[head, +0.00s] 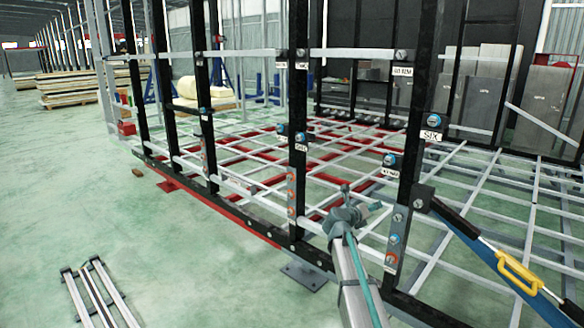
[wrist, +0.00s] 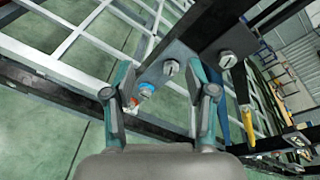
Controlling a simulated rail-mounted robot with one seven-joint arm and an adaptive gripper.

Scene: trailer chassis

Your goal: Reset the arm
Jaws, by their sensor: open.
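My arm (head: 357,275) reaches up from the bottom of the head view. My gripper (head: 352,207) is at its end, in front of the black side frame of the trailer chassis. In the wrist view my gripper (wrist: 160,88) is open, with two teal-and-grey fingers apart and nothing held. A dark bracket (wrist: 185,58) shows beyond and between the fingers. It carries a blue-ringed bolt (wrist: 145,90) and silver knobs (wrist: 171,68). I cannot tell whether a finger touches the bracket.
Black posts (head: 300,130) with labels and blue knobs stand along the chassis side. A white and red lattice floor (head: 270,160) lies behind them. A blue strut with a yellow handle (head: 520,275) is close on the right. Open green floor (head: 90,190) lies left, with metal rails (head: 95,295) on it.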

